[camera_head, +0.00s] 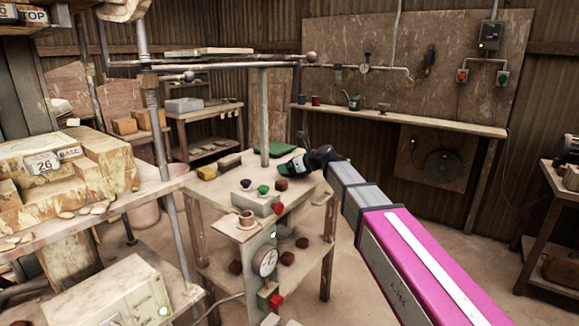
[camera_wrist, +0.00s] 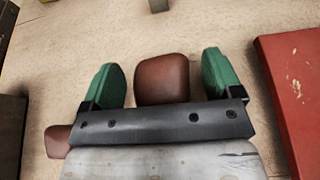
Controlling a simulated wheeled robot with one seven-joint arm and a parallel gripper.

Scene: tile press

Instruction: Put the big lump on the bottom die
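My gripper (camera_wrist: 160,84) is open, with a green fingertip on either side of a rounded brown lump (camera_wrist: 162,72) in the wrist view. Gaps show between the lump and both fingers. In the head view my gripper (camera_head: 291,168) is low over the back right of the small table. A brown lump (camera_head: 281,184) lies just below it there. Another brown lump (camera_wrist: 57,141) is partly hidden at the left of the wrist view. I cannot tell which lump is biggest. The pale block labelled 26 BASE (camera_head: 40,164), seemingly the bottom die, is on the press at the left.
A red flat-sided thing (camera_wrist: 292,95) stands right of the gripper. Pipes cross above.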

